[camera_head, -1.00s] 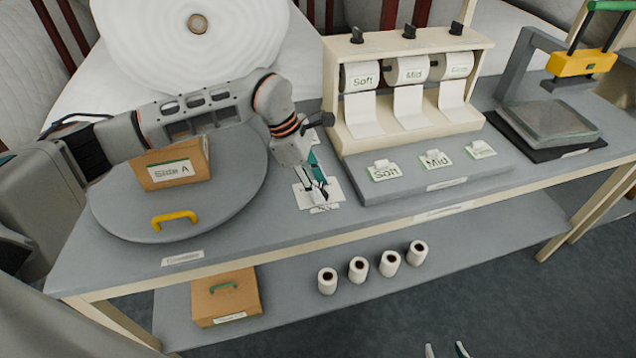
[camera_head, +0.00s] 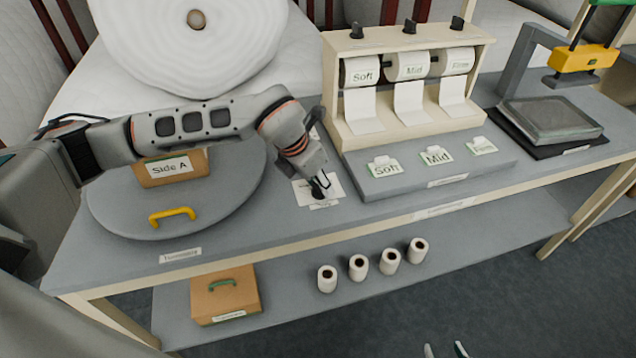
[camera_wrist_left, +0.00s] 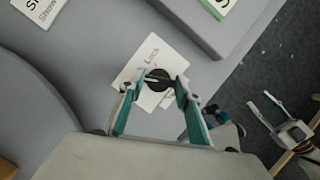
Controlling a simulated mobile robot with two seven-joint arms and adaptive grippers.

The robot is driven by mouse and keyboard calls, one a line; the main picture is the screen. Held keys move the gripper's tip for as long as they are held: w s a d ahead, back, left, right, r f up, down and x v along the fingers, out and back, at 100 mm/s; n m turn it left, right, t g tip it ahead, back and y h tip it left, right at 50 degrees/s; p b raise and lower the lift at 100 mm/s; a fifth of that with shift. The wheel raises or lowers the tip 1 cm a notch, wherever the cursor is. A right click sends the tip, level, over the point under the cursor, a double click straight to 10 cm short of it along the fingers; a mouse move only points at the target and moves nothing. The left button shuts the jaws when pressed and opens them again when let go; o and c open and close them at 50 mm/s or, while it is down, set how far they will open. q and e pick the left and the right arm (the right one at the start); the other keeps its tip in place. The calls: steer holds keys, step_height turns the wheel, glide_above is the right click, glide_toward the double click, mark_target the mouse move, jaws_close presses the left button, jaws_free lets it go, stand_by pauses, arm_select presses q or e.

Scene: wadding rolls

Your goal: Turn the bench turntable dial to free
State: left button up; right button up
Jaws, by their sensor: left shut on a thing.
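The dial (camera_wrist_left: 158,75) is a round black knob with a bar, on a white plate (camera_wrist_left: 130,72) with small print, which I cannot read for certain. In the head view the plate (camera_head: 304,192) lies on the bench, right of the turntable (camera_head: 225,205). My left gripper (camera_wrist_left: 156,87) is shut on the dial, one fingertip on each side of its bar. In the head view the left gripper (camera_head: 322,184) is mostly hidden by its own wrist. My right gripper (camera_head: 445,350) is open and empty at the bottom edge, with its fingertips apart, away from the bench.
A box labelled Side A (camera_head: 150,178) and a yellow handle (camera_head: 172,215) are on the turntable. A roll rack (camera_head: 335,115) stands behind a raised grey step (camera_head: 410,184) with tags. Several small rolls (camera_head: 358,268) and a brown box (camera_head: 245,303) sit on the lower shelf.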

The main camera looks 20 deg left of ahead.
arm_select(q)
steer(key=shift+n+y, duration=0.4)
steer(key=shift+n, duration=1)
steer(key=o, duration=1.1)
steer(key=v, duration=1.2)
steer(key=shift+s+d, duration=0.15)
steer(key=shift+s, duration=0.1)
